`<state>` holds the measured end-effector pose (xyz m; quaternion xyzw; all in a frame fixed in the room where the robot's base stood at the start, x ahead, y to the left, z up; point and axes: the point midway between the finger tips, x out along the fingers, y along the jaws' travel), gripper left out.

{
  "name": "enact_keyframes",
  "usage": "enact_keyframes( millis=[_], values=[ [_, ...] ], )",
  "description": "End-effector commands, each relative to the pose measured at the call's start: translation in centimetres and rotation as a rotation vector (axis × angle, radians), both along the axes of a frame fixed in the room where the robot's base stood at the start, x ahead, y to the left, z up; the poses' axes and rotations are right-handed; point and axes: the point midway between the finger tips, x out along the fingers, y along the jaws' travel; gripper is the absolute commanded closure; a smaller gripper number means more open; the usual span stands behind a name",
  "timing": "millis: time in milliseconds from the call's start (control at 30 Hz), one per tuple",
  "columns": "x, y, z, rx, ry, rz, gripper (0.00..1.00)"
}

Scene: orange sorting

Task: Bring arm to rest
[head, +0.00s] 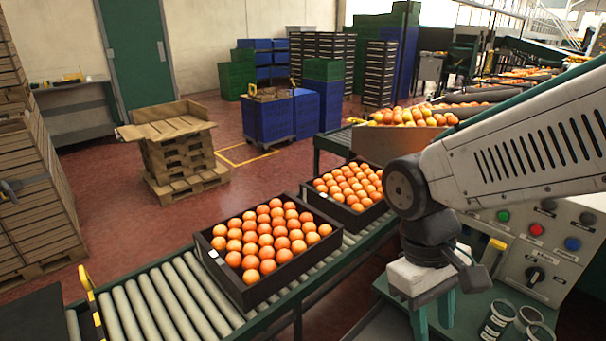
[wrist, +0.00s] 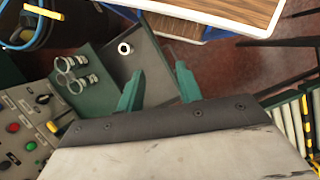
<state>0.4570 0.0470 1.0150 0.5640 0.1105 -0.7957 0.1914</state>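My arm (head: 520,145) reaches in from the right side of the head view, bent at a large grey joint. My gripper (head: 434,316) hangs below that joint, pointing down, with a pale body and green fingers. In the wrist view my gripper (wrist: 158,70) shows its two green fingers clearly apart, with nothing between them. It is above the green-edged bench, beside the control panel (head: 535,245), and apart from the oranges.
A black crate (head: 278,288) of oranges sits on the roller conveyor (head: 180,295), with a second crate (head: 374,214) behind it. A small ring (wrist: 125,48) lies beyond the fingers.

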Motion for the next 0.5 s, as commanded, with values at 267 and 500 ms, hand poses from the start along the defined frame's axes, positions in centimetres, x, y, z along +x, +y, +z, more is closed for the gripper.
enact_keyframes(
  millis=[267, 500],
  values=[
    [-2.4, -4.5, 5.2, 0.117, -0.255, -0.267, 0.64],
    [-3.6, -7.2, 8.1, 0.143, -0.426, -0.395, 0.64]
  ],
)
